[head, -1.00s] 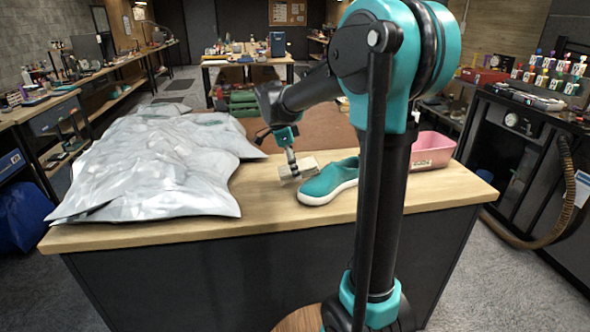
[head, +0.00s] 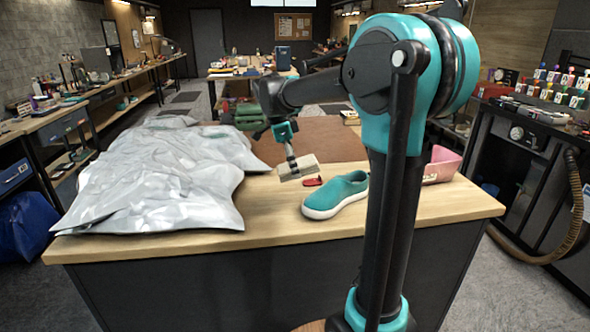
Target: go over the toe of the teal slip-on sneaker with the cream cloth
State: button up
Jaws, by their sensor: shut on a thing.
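The teal slip-on sneaker (head: 338,193) stands upright on the wooden workbench (head: 270,226), left of my arm's column, with its white-soled end toward the lower left. My gripper (head: 292,165) is above the bench, up and to the left of the sneaker. It is shut on the cream cloth (head: 297,167), which looks like a folded pale pad. The cloth is apart from the sneaker and appears raised above the bench. The fingertips are small and partly hidden by the cloth.
A crumpled silvery sheet (head: 160,180) covers the bench's left side. A small red object (head: 312,182) lies behind the sneaker. A pink bin (head: 441,165) stands at the right, partly behind my arm. The bench front between sheet and sneaker is clear.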

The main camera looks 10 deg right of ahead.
jog(key=shift+v, duration=1.5)
